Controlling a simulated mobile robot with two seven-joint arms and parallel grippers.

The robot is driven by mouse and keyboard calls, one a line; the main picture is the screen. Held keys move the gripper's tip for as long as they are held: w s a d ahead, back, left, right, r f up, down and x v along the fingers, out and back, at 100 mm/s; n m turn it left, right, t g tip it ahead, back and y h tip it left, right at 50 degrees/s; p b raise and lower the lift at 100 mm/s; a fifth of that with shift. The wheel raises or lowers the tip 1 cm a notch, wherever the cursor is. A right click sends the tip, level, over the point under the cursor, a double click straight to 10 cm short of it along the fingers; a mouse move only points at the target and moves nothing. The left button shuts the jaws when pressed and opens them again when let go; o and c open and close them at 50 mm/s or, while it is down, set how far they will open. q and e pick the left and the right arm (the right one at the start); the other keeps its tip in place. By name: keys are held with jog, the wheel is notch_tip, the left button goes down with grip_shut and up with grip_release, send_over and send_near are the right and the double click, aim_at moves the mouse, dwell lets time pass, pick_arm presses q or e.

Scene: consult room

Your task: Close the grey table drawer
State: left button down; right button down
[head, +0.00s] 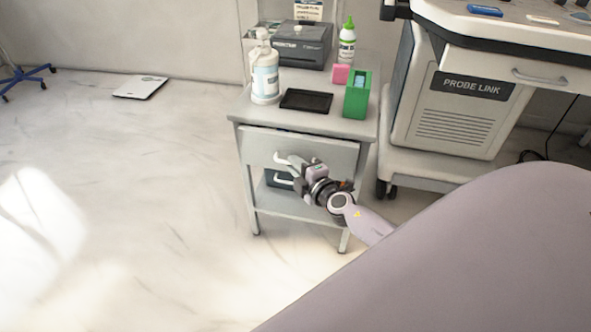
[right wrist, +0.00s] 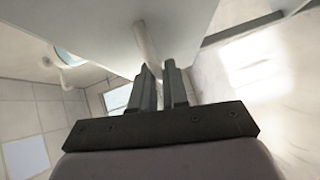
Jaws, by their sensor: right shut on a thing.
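The grey table (head: 365,128) stands in the middle of the head view. Its drawer front (head: 335,155) sits just below the tabletop and looks slightly forward of the frame, with a thin gap along its top edge. A pale bar handle (head: 283,158) is on the front. My right gripper (head: 297,168) is at the handle and shut on it. In the right wrist view the two dark fingers (right wrist: 160,85) close around the handle (right wrist: 148,45) in front of the drawer panel (right wrist: 95,25). My left gripper is not in view.
On the tabletop are a pump bottle (head: 265,80), a black tray (head: 306,100), a green box (head: 357,100), a pink block (head: 341,74), a green-capped bottle (head: 347,45) and a printer (head: 300,48). A wheeled cart (head: 445,120) stands close right.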

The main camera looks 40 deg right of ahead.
aim_at(300, 157)
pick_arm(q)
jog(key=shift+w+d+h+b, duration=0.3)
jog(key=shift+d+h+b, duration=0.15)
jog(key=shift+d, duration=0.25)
pick_arm(e)
jog(key=w+d, duration=0.2)
jog(key=shift+w+d+r, duration=0.1)
jog(key=shift+d+r, duration=0.05)
jog(key=shift+d, duration=0.25)
jog(key=c, duration=1.2)
grip_release()
jog(key=shift+w, duration=0.1)
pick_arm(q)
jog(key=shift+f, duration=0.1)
pick_arm(e)
jog(key=shift+a, duration=0.1)
jog(key=shift+s, duration=0.55)
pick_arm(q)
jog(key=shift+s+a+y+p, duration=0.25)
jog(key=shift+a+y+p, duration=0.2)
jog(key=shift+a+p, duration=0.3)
pick_arm(e)
jog(key=s, duration=0.6)
jog(key=shift+a+r, duration=0.15)
jog(key=shift+r, duration=0.3)
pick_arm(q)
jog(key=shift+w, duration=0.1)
